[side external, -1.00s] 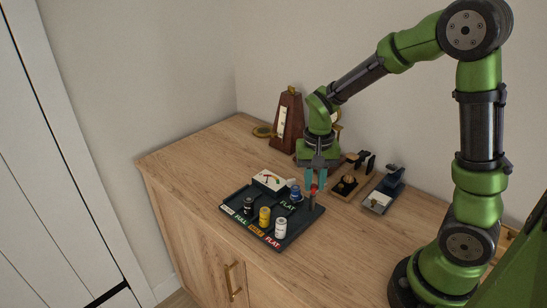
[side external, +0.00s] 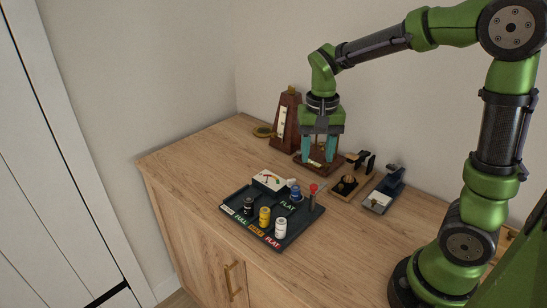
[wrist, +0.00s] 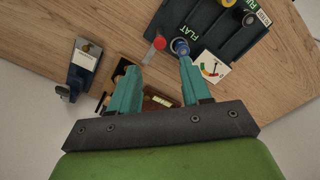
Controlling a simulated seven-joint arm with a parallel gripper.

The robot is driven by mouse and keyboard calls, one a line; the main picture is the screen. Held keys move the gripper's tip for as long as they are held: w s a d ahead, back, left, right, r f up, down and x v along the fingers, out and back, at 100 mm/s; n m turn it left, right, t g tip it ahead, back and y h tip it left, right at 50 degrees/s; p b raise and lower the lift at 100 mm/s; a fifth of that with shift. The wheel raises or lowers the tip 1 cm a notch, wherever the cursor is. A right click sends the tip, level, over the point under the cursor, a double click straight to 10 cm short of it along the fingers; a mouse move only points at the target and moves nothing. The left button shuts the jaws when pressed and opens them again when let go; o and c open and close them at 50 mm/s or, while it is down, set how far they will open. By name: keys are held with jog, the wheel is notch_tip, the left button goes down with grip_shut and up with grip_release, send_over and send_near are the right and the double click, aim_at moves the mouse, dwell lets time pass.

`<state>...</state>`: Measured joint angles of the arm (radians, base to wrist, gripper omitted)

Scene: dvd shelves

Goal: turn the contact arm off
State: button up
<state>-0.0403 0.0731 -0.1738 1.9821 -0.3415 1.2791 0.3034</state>
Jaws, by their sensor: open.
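A red-knobbed post (side external: 313,188), which looks like the contact arm, stands at the right end of the dark battery tray (side external: 237,212). The red knob also shows in the wrist view (wrist: 159,43), just beyond my fingertips, beside a blue-topped cell (wrist: 180,47). A white meter card (side external: 269,180) with a needle sits at the tray's back. My gripper (side external: 319,158) is open and empty, pointing down, above and behind the red knob and apart from it. I cannot tell from these views whether the arm touches a contact.
Black, yellow and white cells (side external: 265,216) stand on the tray. A metronome (side external: 287,123), a wooden-based device (side external: 306,167) partly behind my fingers, a small wooden stand (side external: 346,190) and a blue-grey stapler-like device (side external: 384,194) line the back. The cabinet top left of the tray is clear.

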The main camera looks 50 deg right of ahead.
notch_tip(320, 180, up, 8)
jog(key=shift+r, duration=0.2)
jog(key=s+a+f+n+t+y, duration=0.1)
jog(key=s+a+n+t, duration=0.4)
jog(key=s, duration=0.5)
jog(key=shift+a+f+t+y, duration=0.15)
jog(key=shift+a+t+y, duration=0.35)
jog(key=shift+a+t, duration=0.7)
